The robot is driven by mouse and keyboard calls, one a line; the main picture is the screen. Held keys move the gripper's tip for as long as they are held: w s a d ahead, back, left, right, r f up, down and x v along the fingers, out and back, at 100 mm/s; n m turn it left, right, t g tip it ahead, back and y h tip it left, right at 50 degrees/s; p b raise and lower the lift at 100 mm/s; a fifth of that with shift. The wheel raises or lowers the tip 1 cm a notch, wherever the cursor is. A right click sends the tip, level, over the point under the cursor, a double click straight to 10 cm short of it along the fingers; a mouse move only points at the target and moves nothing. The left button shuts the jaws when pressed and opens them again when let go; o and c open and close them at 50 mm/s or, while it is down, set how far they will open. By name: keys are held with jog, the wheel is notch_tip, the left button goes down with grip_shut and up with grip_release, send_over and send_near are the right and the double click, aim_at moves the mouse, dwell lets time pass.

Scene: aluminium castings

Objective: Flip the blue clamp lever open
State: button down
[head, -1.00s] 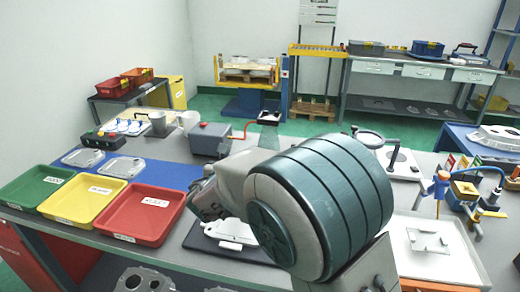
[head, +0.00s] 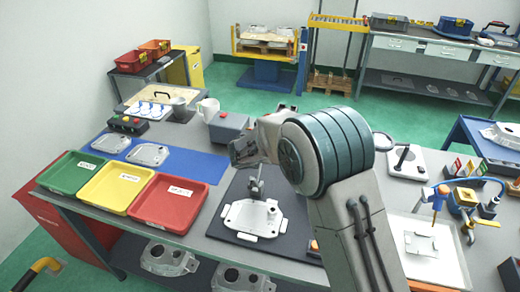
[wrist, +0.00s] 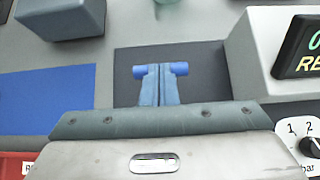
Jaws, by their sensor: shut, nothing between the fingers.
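A blue bar (wrist: 180,69), which looks like the grip of the clamp lever, lies crosswise at my fingertips in the wrist view. My gripper (wrist: 159,72) is shut and empty, its two fingers side by side in front of the middle of the bar. I cannot tell whether they touch it. In the head view my gripper (head: 245,152) is above a light grey casting (head: 240,218) on a dark mat (head: 213,229). The lever's pivot is hidden.
A box with a lit display (wrist: 265,55) stands close to the right of my fingers. A grey box (wrist: 60,18) is at upper left. Green, yellow and red trays (head: 168,203) line the left front of the bench.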

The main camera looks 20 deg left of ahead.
aim_at(259, 173)
jog(key=shift+b+x, duration=0.8)
jog(key=shift+x, duration=0.95)
jog(key=shift+f, duration=0.15)
jog(key=s+r+p, duration=0.1)
jog(key=s+r, duration=0.4)
jog(key=r, duration=0.8)
jog(key=shift+s+d, duration=0.25)
jog(key=shift+r, duration=0.1)
